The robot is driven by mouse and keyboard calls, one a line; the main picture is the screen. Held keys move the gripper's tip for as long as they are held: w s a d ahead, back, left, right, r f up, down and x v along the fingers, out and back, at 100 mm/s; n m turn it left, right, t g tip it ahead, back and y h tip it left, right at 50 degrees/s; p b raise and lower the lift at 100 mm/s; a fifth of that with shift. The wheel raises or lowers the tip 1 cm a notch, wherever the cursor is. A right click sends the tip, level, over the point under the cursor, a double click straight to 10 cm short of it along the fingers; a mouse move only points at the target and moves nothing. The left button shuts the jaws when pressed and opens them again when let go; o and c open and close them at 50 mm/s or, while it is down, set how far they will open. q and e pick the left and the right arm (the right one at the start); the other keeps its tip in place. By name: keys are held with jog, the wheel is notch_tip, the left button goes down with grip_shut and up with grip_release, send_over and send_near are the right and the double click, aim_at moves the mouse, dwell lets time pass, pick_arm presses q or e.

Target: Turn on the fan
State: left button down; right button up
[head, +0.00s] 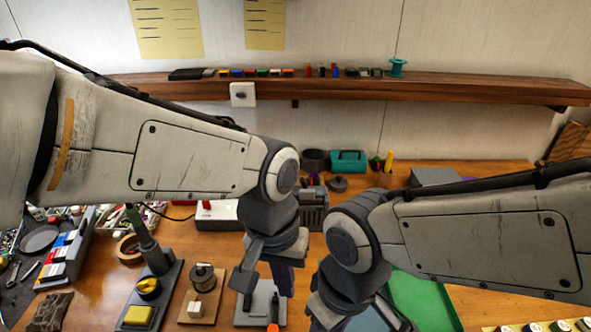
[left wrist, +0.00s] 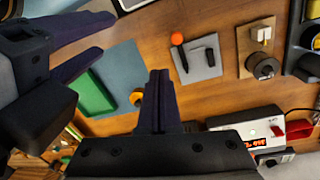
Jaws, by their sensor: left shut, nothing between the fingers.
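I cannot clearly pick out a fan. A dark grey stand with a slanted post (head: 150,258), a yellow-topped knob and a yellow button (head: 138,316) stands at the front left in the head view; I cannot tell whether it is the fan. My left gripper (head: 284,281) points down above the table, its tip right of a grey plate. Its fingers are together and empty in the left wrist view (left wrist: 158,75). My right gripper (left wrist: 108,38) has its dark fingers spread apart with nothing between them; in the head view its arm hides most of it.
A wooden board with a spool (head: 202,280) and a grey plate (head: 262,300) with black parts lie near my left gripper. A shelf (head: 400,90) spans the wall.

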pick_arm(q)
jog(key=w+d+r+n+p, duration=0.2)
jog(key=w+r+n, duration=0.25)
jog(key=w, duration=0.35)
jog(key=w+d+r+n+p, duration=0.25)
jog(key=w+n, duration=0.25)
jog(key=w, duration=0.3)
jog(key=n+p, duration=0.5)
jog(key=n, duration=0.7)
send_near(304, 184)
jog(key=shift+w+a+r+m, duration=0.15)
jog(key=shift+w+a+r, duration=0.1)
jog(key=shift+a+r, duration=0.25)
jog(key=shift+w+a+r+m, duration=0.1)
jog(key=shift+w+a+r, duration=0.15)
jog(key=shift+a, duration=0.45)
jog(key=f+p, duration=0.1)
jog(key=f, duration=0.1)
jog(key=f+p, duration=0.1)
jog(key=f, duration=0.2)
jog(key=f+p, duration=0.1)
jog(key=f, duration=0.2)
jog(key=shift+d+f, duration=0.25)
jog(key=shift+d, duration=0.1)
jog(key=shift+f+p, duration=0.3)
jog(key=shift+f, duration=0.4)
